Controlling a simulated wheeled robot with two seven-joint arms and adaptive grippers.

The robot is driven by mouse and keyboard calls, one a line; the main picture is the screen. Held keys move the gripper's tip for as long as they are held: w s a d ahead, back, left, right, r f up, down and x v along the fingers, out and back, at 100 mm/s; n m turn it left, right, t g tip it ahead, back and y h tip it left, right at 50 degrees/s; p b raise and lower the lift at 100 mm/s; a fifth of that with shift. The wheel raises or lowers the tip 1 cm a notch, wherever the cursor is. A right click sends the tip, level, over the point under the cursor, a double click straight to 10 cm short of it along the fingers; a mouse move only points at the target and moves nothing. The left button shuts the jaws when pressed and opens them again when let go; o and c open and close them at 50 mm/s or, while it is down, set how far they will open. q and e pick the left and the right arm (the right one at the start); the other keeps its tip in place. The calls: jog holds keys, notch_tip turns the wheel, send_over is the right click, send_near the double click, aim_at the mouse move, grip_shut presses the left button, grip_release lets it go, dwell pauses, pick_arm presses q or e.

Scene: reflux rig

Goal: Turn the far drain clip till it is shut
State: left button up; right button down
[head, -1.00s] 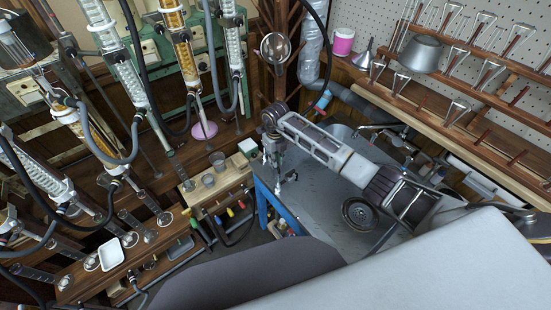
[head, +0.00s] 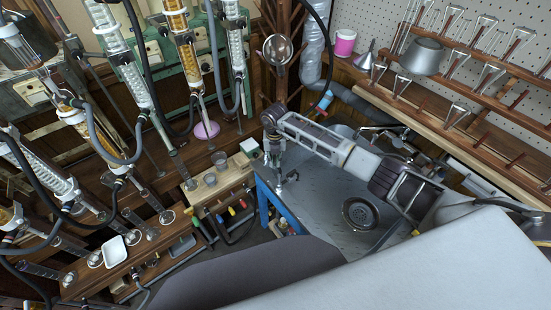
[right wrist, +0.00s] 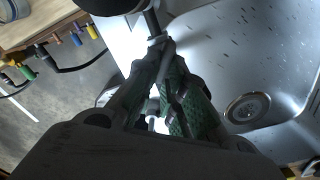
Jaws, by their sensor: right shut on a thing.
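My right gripper (head: 276,168) reaches down over the left side of the grey metal sink bench. In the right wrist view its green-padded fingers (right wrist: 165,48) are closed together on a small pale fitting (right wrist: 156,41) at the end of a dark tube. This fitting appears to be the far drain clip, but the fingers hide much of it. I cannot tell how far it is turned. My left gripper is not in view.
The sink drain (head: 361,213) lies right of the gripper. A wooden stand (head: 228,188) with small cups and coloured taps stands to the left. Glass columns with hoses (head: 125,75) fill the left side. A drying rack (head: 470,70) hangs at the right.

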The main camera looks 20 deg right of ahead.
jog(key=m, duration=0.3)
jog(key=shift+w+a+m+p, duration=0.1)
jog(key=shift+a+m+p, duration=0.05)
jog(key=shift+m+p, duration=0.2)
jog(key=m, duration=0.1)
jog(key=m+p, duration=0.1)
jog(key=m, duration=0.1)
jog(key=shift+w+a+m, duration=0.15)
jog(key=shift+a+m, duration=0.05)
jog(key=shift+m, duration=0.05)
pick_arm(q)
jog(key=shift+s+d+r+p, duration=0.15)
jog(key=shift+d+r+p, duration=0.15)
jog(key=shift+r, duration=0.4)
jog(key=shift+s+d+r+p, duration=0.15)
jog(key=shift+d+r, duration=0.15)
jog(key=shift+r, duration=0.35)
pick_arm(e)
jog(key=shift+w+a+m, duration=0.1)
jog(key=shift+w+m, duration=0.1)
jog(key=shift+m, duration=2)
jog(key=c, duration=1.5)
grip_release()
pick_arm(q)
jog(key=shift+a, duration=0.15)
pick_arm(e)
jog(key=shift+r, duration=0.15)
notch_tip(320, 180, up, 12)
